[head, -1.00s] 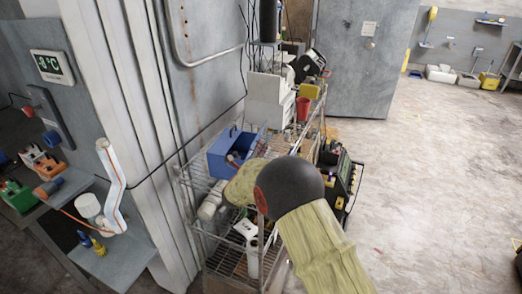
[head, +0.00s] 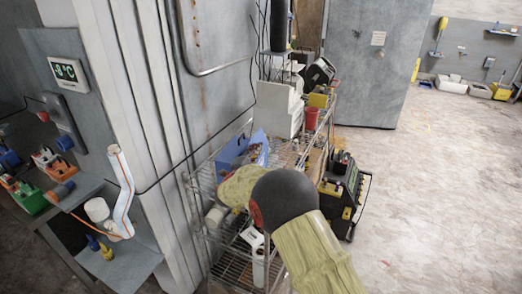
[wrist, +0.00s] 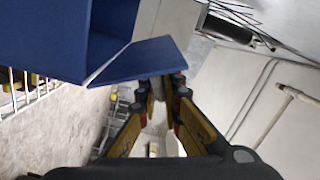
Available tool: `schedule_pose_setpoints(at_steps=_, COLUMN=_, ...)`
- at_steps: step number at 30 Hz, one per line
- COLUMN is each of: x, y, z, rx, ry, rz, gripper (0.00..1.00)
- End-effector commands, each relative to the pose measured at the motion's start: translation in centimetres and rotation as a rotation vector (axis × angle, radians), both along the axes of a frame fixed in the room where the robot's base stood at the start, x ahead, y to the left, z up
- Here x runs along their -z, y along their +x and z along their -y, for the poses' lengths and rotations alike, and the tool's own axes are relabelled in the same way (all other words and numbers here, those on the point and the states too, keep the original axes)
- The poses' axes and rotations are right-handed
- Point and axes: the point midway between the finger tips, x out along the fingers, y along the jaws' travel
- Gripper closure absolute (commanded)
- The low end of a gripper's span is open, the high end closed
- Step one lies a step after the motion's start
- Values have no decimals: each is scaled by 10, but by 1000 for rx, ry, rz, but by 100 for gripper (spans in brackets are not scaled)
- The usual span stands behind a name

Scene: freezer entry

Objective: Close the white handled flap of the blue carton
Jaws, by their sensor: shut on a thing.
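The blue carton (head: 233,152) stands on the wire shelf cart in the head view, and part of it is hidden behind my arm. In the wrist view the carton (wrist: 45,40) fills the upper left. Its blue flap (wrist: 140,59) stands out at an angle from the carton's edge, so it is open. My gripper (wrist: 160,88) is at the flap's outer edge, with its fingers shut on the flap there. A pale strip shows between the fingers; I cannot tell clearly if it is the handle. In the head view the fingers are hidden behind my arm.
The wire cart (head: 232,262) stands against the grey wall. A white machine (head: 278,108) and a red cup (head: 312,118) are behind the carton. A black and yellow case (head: 342,190) stands right of the cart. The floor at right is clear.

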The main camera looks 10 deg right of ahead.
Motion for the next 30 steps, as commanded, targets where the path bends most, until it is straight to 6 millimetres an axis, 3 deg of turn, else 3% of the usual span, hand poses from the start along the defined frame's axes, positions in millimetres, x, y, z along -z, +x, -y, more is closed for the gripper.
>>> schedule_pose_setpoints(at_steps=11, x=2, y=12, z=-21, rx=-3, ry=-308, rz=-177, gripper=100)
schedule_pose_setpoints(at_steps=30, x=24, y=25, z=-45, rx=-3, ry=-778, rz=-446, gripper=100)
